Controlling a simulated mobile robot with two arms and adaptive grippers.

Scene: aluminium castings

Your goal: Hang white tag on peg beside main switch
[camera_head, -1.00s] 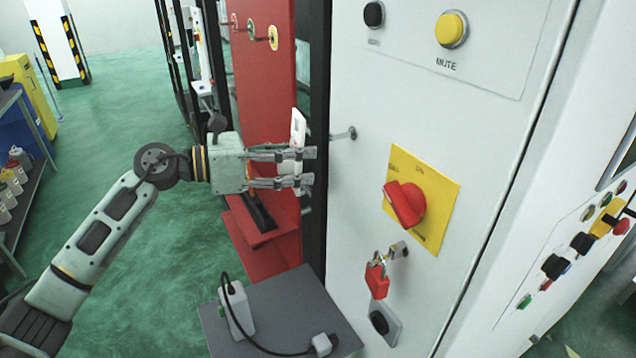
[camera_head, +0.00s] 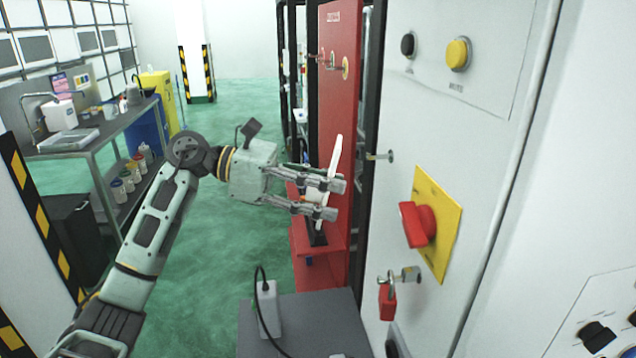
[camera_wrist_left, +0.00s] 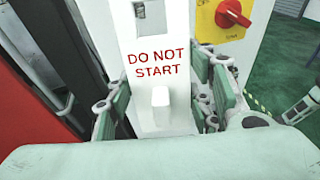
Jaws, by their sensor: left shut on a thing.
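The white tag (camera_head: 335,160) is held upright, seen nearly edge-on in the head view. In the left wrist view the tag (camera_wrist_left: 150,95) faces me, with red "DO NOT START" print and an opening near its top. My left gripper (camera_head: 325,198) is shut on the tag's lower part; its fingers (camera_wrist_left: 163,105) lie on both sides of it. The peg (camera_head: 380,155) sticks out of the grey cabinet, right of the tag and apart from it in the head view. The main switch (camera_head: 418,224), a red knob on a yellow plate, also shows in the left wrist view (camera_wrist_left: 232,13). My right gripper is out of view.
A red padlock (camera_head: 387,302) hangs on the cabinet below the switch. A dark grey table (camera_head: 310,320) with a white corded device (camera_head: 268,308) stands below my gripper. A red panel (camera_head: 336,90) stands behind the tag. Green floor lies open to the left.

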